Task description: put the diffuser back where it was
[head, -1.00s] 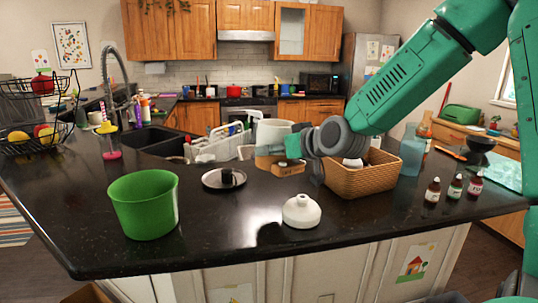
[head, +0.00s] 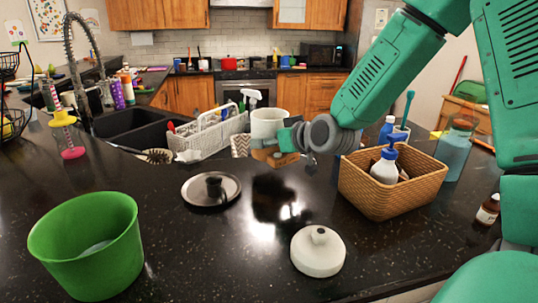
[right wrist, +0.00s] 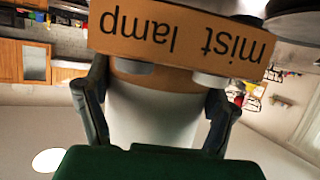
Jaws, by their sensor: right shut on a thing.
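The diffuser (head: 268,124) is a white cylinder on a wooden base. My right gripper (head: 287,139) is shut on it and holds it above the dark counter, right of the white caddy. In the right wrist view the diffuser's white body (right wrist: 150,118) is between the two fingers, and its wooden band reads "mist lamp" upside down. A white domed piece with a short neck (head: 318,251) sits on the counter in front. A round metal tray (head: 229,198) with a small dark object on it lies to the left. My left gripper is not in view.
A wicker basket (head: 385,198) with bottles stands at the right, near a blue bottle (head: 454,155). A green bucket (head: 85,255) is at the front left. The white caddy (head: 205,138) and sink (head: 130,125) are behind. The middle counter is clear.

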